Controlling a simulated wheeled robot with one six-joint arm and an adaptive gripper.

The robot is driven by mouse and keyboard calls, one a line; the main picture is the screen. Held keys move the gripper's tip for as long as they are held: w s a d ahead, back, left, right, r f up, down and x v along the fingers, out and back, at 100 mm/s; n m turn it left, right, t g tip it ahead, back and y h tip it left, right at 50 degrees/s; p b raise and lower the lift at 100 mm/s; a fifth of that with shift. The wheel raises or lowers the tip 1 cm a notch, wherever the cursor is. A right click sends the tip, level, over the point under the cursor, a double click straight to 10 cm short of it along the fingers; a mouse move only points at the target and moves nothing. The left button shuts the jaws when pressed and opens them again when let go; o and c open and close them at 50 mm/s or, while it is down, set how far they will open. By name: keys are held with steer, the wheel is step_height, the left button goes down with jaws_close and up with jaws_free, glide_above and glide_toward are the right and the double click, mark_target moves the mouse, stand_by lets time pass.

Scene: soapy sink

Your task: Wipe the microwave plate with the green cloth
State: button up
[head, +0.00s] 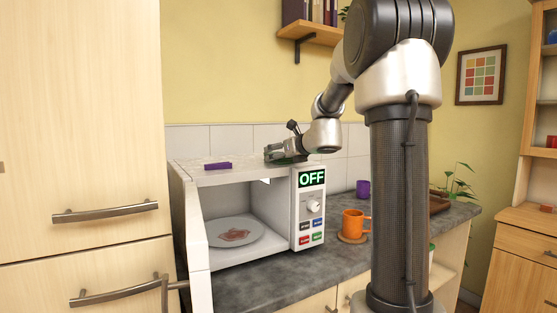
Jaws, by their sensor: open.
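The microwave plate (235,232) lies inside the white microwave (293,235), whose front is open. A reddish stain (234,236) marks the middle of the plate. My gripper (272,152) is low over the back right of the microwave's top, open. A dark green patch (290,161) shows at and under my gripper; it looks like the green cloth, mostly hidden. I cannot tell whether the fingers touch it.
A purple block (217,165) lies on the microwave's top, left of my gripper. The microwave door (199,225) stands open at the left. An orange mug (353,222) on a round coaster and a purple cup (363,187) stand on the grey counter (262,287) to the right.

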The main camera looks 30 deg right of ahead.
steer(key=shift+w+f, duration=0.15)
steer(key=shift+w, duration=0.3)
steer(key=shift+c, duration=0.2)
steer(key=c, duration=1.1)
step_height(320, 180, up, 10)
